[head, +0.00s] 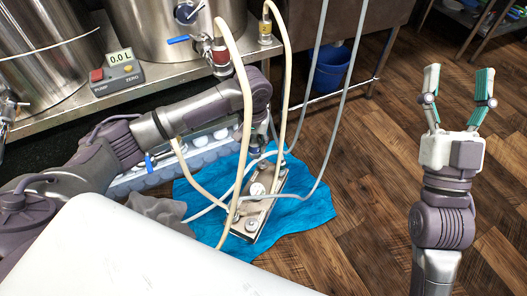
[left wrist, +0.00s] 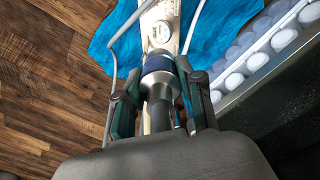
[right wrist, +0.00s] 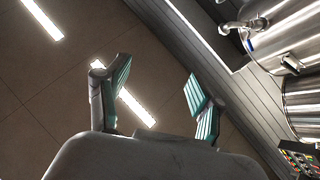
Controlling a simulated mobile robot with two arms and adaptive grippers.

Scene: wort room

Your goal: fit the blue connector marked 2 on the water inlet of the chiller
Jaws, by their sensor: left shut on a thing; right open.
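The chiller (head: 268,186) is a metal plate unit on a blue cloth on the floor, with round fittings and hoses around it. My left gripper (head: 256,143) reaches down over its far end. In the left wrist view my left gripper (left wrist: 160,95) is shut on a metal connector with a dark blue band (left wrist: 158,72). The connector's front end points at the chiller (left wrist: 160,22) and overlaps it in the picture. I cannot tell whether they touch, and the number is not readable. The inlet is hidden behind the connector. My right gripper (head: 459,92) is open and empty, raised at the right.
Cream hoses (head: 243,110) and grey hoses (head: 335,125) cross over the chiller and close to my left arm. The blue cloth (head: 305,212) lies under it. A pump box (head: 117,75) stands on the steel bench. A blue bucket (head: 332,68) is behind. Wooden floor is free at the right.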

